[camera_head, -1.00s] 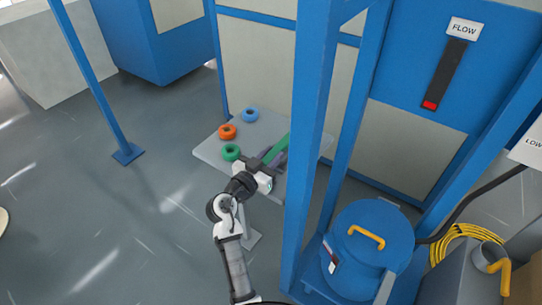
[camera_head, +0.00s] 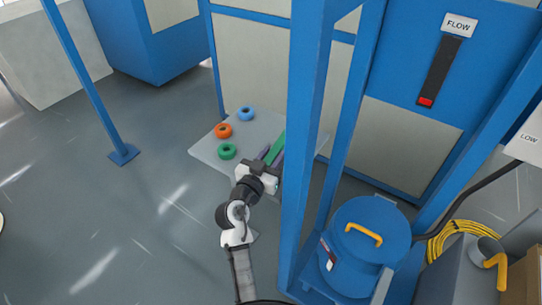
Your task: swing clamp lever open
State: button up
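A blue drum (camera_head: 362,279) with a yellow handle (camera_head: 364,234) on its lid stands at the lower right, behind the blue post. A small dark and white part with a reddish edge (camera_head: 328,256) sits on the drum's left side; I cannot tell for sure whether it is the clamp lever. My gripper (camera_head: 269,154) is left of the post, over the near edge of the grey table and well apart from the drum. A green bar lies by its fingers. The fingers are too small to show whether they are open or hold anything.
The blue post (camera_head: 306,150) stands between my gripper and the drum. Blue (camera_head: 246,113), orange (camera_head: 223,130) and green (camera_head: 227,151) rings lie on the grey table (camera_head: 208,148). A yellow hose coil (camera_head: 452,240) is at the right.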

jog(key=o, duration=0.3)
jog(key=shift+s, duration=0.1)
jog(key=shift+s+a+f, duration=0.15)
jog(key=shift+s+a, duration=0.1)
jog(key=shift+s, duration=0.05)
jog(key=b+v, duration=0.5)
jog(key=v, duration=0.8)
